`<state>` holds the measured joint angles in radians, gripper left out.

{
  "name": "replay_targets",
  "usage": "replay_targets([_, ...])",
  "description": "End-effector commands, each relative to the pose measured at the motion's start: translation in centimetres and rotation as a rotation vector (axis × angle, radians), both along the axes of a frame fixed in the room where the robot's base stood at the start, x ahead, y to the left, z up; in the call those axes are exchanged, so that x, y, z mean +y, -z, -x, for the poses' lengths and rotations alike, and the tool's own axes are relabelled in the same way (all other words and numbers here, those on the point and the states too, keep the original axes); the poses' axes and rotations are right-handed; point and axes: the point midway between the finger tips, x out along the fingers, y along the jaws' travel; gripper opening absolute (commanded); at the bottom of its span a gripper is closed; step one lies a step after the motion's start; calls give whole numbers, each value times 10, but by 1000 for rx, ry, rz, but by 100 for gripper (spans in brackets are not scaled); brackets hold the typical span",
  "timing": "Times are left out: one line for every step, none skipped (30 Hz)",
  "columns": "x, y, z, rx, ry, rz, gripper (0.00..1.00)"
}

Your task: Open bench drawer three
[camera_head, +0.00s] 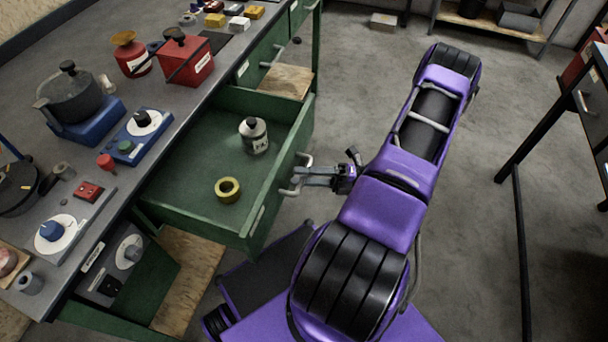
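A green bench drawer (195,188) stands pulled well out from the grey-topped bench (185,105). A grey bottle (254,137) stands in it, and a yellow ring-shaped roll (228,189) lies near its front. The drawer's silver handle (289,191) is on its outer face. Drawer numbers are not readable.
Another green drawer front (262,62) with a handle sits farther along the bench. A dark-framed table (545,115) stands at right. The concrete floor between is mostly clear.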

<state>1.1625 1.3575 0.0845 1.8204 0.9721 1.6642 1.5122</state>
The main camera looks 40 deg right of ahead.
Motion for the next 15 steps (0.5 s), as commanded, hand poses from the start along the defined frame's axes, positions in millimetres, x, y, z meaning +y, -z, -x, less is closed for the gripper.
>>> replay_targets([0, 0, 0, 0, 0, 0, 47])
replay_targets([0, 0, 0, 0, 0, 0, 47])
replay_targets([0, 0, 0, 0, 0, 0, 47])
replay_targets([0, 0, 0, 0, 0, 0, 47])
replay_targets([0, 0, 0, 0, 0, 0, 47])
replay_targets([0, 0, 0, 0, 0, 0, 47])
replay_targets([0, 0, 0, 0, 1, 0, 47])
replay_targets([-1, 0, 0, 0, 1, 0, 47])
replay_targets([-2, 1, 1, 1, 1, 1, 47])
replay_targets([-3, 1, 2, 1, 2, 1, 47])
replay_targets([-6, 2, 3, 1, 2, 1, 47])
replay_targets([-10, 3, 5, 0, 3, 1, 47])
replay_targets([-13, 4, 7, 0, 4, 3, 47])
replay_targets([-17, 5, 9, 0, 4, 3, 47])
replay_targets([-24, 6, 13, 0, 2, 2, 47])
